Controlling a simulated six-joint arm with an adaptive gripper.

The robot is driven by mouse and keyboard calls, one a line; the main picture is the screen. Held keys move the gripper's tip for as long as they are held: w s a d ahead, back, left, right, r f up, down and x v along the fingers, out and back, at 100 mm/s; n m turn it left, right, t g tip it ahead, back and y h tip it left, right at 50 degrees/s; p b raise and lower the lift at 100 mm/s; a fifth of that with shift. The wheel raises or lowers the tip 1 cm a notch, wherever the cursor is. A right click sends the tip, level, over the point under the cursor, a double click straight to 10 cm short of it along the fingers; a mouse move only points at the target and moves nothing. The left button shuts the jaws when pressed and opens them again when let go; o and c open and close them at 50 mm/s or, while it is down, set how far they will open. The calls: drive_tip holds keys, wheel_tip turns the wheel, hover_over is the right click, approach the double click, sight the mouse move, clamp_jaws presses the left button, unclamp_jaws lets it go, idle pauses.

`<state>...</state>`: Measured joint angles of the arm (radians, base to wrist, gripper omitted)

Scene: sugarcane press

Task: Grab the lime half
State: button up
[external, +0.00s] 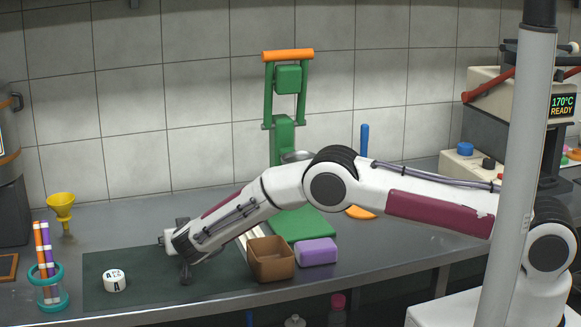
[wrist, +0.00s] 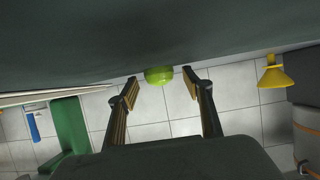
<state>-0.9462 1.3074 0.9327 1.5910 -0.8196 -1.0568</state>
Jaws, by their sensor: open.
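My gripper (wrist: 160,82) is open, with a finger on each side of the lime half. Small gaps seem to show at both sides, but contact is hard to judge. In the external view my gripper (external: 185,270) is low over the dark mat (external: 145,290). I cannot make out the lime half there; the arm and gripper probably cover it.
A cup of coloured tubes (external: 47,275) and a yellow funnel (external: 62,208) stand farther left. A brown box (external: 270,259) and purple sponge (external: 317,251) are to the right. The green press (external: 285,135) stands behind.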

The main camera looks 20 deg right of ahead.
drive_tip(key=c, duration=1)
drive_tip(key=shift+r, duration=0.1)
drive_tip(key=shift+r, duration=4.9)
